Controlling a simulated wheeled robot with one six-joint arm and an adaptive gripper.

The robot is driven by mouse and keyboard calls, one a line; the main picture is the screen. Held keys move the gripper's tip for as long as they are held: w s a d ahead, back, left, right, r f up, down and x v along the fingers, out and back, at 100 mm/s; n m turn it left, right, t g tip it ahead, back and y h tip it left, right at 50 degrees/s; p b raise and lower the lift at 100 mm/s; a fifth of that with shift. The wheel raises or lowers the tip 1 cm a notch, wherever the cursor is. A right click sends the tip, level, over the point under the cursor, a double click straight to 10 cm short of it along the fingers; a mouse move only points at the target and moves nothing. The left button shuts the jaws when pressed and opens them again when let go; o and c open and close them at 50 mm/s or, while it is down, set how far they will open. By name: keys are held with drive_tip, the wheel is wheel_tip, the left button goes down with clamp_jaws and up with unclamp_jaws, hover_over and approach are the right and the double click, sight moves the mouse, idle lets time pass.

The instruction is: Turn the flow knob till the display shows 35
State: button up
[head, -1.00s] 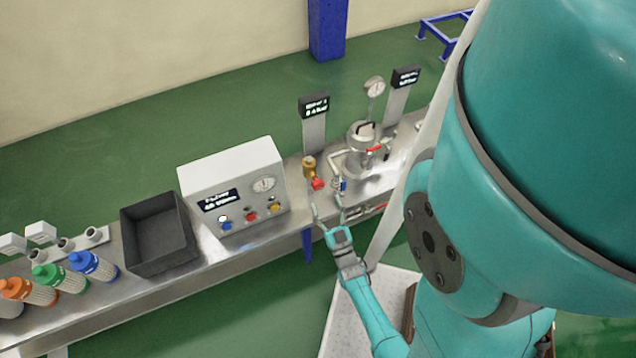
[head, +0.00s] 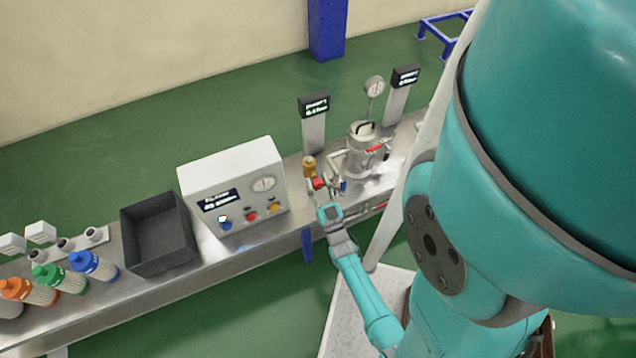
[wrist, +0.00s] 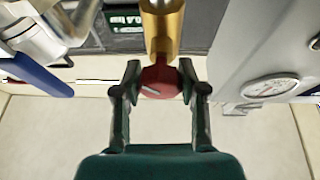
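The red knob (wrist: 160,81) sits at the lower end of a brass fitting (wrist: 162,30) and has a pale mark on its face. In the head view the knob (head: 318,183) shows below the brass body (head: 309,164) at the bench's front. My gripper (wrist: 160,82) has one finger on each side of the knob, with its tips against it and no clear gap. In the head view my gripper (head: 325,195) reaches up to it from the front. A dark display on a post (head: 314,105) stands behind, with lit digits too small to read surely.
A white control box (head: 232,180) with a gauge and coloured buttons stands left of the knob. A metal pot (head: 362,150) with pipes and a blue handle (wrist: 35,75) is close on the right. A black bin (head: 158,235) and several bottles lie farther left.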

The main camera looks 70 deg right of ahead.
drive_tip(key=c, duration=0.4)
drive_tip(key=m+g, duration=0.2)
drive_tip(key=m, duration=0.1)
drive_tip(key=m+g+h, duration=0.1)
drive_tip(key=m, duration=0.3)
drive_tip(key=shift+m+g, duration=0.3)
drive_tip(key=shift+g, duration=0.1)
drive_tip(key=shift+m+g, duration=0.6)
drive_tip(key=shift+m, duration=0.8)
drive_tip(key=shift+m+g, duration=0.6)
drive_tip(key=shift+m, duration=0.8)
drive_tip(key=o, duration=1.2)
drive_tip(key=shift+s+d, duration=0.1)
drive_tip(key=shift+c, duration=0.2)
